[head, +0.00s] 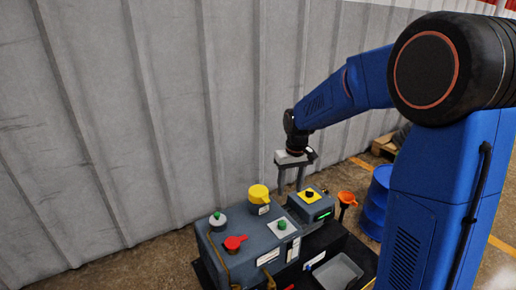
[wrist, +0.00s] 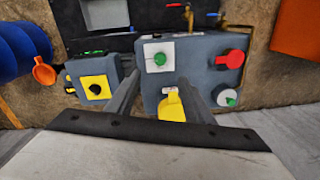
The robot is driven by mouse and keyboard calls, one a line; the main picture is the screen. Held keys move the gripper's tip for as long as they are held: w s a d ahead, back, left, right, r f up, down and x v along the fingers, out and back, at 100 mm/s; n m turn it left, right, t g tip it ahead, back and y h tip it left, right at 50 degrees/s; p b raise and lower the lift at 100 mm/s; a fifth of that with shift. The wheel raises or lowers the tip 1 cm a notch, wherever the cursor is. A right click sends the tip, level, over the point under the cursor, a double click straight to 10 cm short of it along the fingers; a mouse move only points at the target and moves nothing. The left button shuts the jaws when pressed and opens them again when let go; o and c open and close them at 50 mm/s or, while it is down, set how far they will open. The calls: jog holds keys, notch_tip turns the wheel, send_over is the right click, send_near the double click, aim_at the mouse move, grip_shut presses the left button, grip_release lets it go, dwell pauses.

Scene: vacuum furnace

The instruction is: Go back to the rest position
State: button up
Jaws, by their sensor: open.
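My gripper (head: 289,189) is open and empty, its fingers pointing down above the back of the grey control box (head: 256,247). A yellow cap (head: 259,194) shows beside the right finger in the wrist view (wrist: 171,107). A black knob on a yellow plate (head: 309,195) sits on the smaller unit, left of the fingers in the wrist view (wrist: 96,88). I cannot tell the exact gap between fingertips and box.
A green button (head: 282,225), a red handle (head: 235,243) and a green-topped white round knob (head: 217,219) sit on the box. An orange funnel-shaped part (head: 347,198), a blue drum (head: 376,200) and a grey tray (head: 338,272) are close by. A corrugated wall (head: 150,120) stands behind.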

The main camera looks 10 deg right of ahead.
jog(key=s+d+r+t, duration=0.1)
jog(key=s+d+r, duration=0.1)
jog(key=s, duration=0.8)
jog(key=s+d+r+m+t, duration=0.1)
jog(key=s+r, duration=0.3)
jog(key=s, duration=0.7)
jog(key=s+d+r+m+t, duration=0.1)
jog(key=s+d+r+t, duration=0.1)
jog(key=s, duration=0.9)
jog(key=shift+d+r+t+h, duration=0.3)
jog(key=shift+d+r+t, duration=0.1)
jog(key=shift+r, duration=0.4)
jog(key=shift+s, duration=0.1)
jog(key=shift+c, duration=0.2)
